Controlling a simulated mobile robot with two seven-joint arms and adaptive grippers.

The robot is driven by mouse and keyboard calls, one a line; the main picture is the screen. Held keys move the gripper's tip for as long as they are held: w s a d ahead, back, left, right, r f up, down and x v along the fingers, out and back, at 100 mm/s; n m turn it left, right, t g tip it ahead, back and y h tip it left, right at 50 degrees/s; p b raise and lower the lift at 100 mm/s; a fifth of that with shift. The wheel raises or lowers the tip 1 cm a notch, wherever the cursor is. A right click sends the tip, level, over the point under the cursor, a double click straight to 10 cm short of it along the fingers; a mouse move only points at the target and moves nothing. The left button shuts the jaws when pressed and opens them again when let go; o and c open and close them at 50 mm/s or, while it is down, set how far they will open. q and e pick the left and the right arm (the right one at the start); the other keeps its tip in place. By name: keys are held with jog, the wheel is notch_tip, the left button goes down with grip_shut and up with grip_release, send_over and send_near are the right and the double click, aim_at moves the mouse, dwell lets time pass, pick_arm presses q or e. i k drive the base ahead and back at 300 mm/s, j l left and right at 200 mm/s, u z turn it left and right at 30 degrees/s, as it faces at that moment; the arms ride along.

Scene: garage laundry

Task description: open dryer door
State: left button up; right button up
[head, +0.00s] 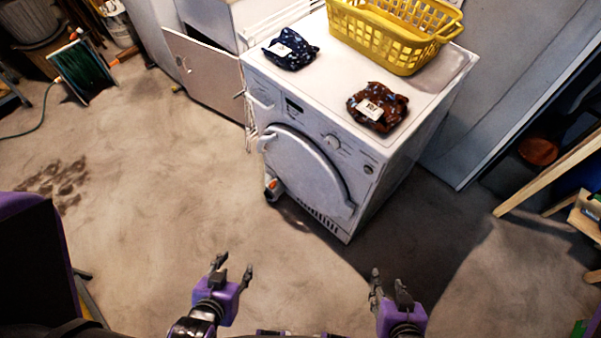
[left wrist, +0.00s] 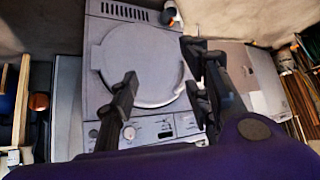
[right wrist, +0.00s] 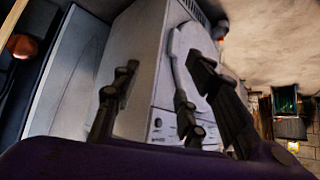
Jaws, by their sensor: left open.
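The white dryer (head: 375,165) stands in the upper middle of the head view, its front facing the lower left. Its round door (head: 305,170) looks closed, with a pale handle (head: 266,142) at its left edge. The left wrist view shows the door (left wrist: 140,65) upside down between the fingers; the right wrist view shows the dryer (right wrist: 140,70) at an angle. My left gripper (head: 234,268) is open and empty over the floor in front of the dryer. My right gripper (head: 388,282) is also open and empty, right of it. Neither touches the dryer.
A yellow basket (head: 385,42), a dark blue cloth bundle (head: 290,50) and a brown patterned bundle (head: 377,107) lie on the dryer's top. A cabinet with an open door (head: 205,70) stands left of it. A wooden frame (head: 550,175) is at right. The floor (head: 150,200) in front is clear.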

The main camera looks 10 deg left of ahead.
aim_at(302, 167)
jog(key=i+j+z, duration=0.1)
jog(key=j, duration=0.25)
jog(key=i+j+z, duration=0.1)
jog(key=i+j, duration=0.15)
jog(key=i+j+z, duration=0.1)
jog(key=j, duration=0.4)
jog(key=i+j+z, duration=0.1)
jog(key=j, duration=0.25)
jog(key=i+j+z, duration=0.1)
jog(key=j, duration=0.3)
jog(key=i+j+z, duration=0.1)
jog(key=j, duration=0.3)
jog(key=i, duration=0.1)
